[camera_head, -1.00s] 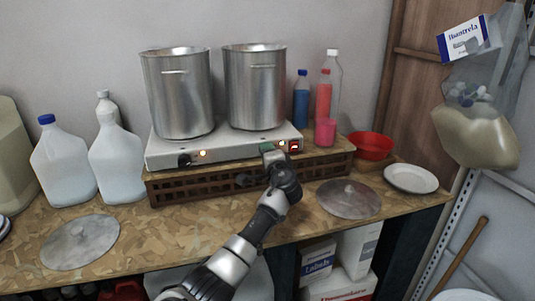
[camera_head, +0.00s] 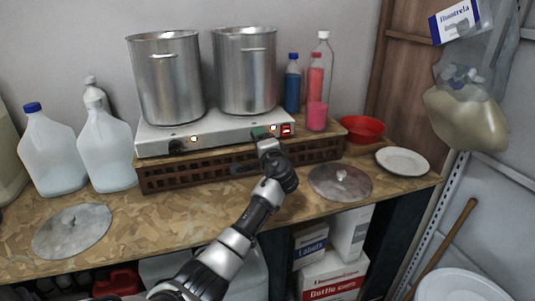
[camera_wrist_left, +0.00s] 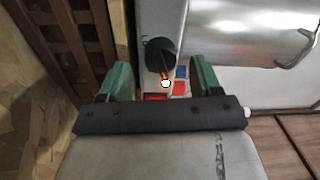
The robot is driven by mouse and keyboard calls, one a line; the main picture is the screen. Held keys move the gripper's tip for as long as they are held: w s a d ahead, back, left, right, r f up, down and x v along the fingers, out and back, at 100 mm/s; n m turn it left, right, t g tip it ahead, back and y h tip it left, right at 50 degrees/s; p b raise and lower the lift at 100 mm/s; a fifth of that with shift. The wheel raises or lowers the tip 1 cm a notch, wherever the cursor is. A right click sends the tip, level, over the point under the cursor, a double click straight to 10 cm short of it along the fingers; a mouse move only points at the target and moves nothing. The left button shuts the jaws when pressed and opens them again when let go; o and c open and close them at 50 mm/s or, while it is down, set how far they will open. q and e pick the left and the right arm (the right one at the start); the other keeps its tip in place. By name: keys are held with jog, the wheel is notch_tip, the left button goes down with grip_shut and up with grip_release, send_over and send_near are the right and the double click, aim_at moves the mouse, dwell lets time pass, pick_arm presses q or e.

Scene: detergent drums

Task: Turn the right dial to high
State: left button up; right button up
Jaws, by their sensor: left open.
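The hotplate (camera_head: 160,140) is a white double burner on a brown slatted crate. Its right dial (camera_wrist_left: 160,54) is a black round knob with an orange pointer mark, seen in the left wrist view. My left gripper (camera_wrist_left: 161,75) is open, its green fingers on either side of the dial's front; I cannot tell whether they touch it. In the head view my left gripper (camera_head: 264,138) hides the right dial. The left dial (camera_head: 176,146) is black, with a lit lamp beside it. A lamp (camera_wrist_left: 165,83) and red switch (camera_wrist_left: 155,97) sit beside the right dial.
Two steel pots (camera_head: 165,80) (camera_head: 245,70) stand on the hotplate. White jugs (camera_head: 107,150) stand left. Metal lids (camera_head: 72,231) (camera_head: 340,182) lie on the bench.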

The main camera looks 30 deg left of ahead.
pick_arm(q)
jog(key=b+v, duration=0.1)
jog(key=v, duration=0.7)
jog(key=shift+s+d, duration=0.25)
jog(key=shift+d, duration=0.05)
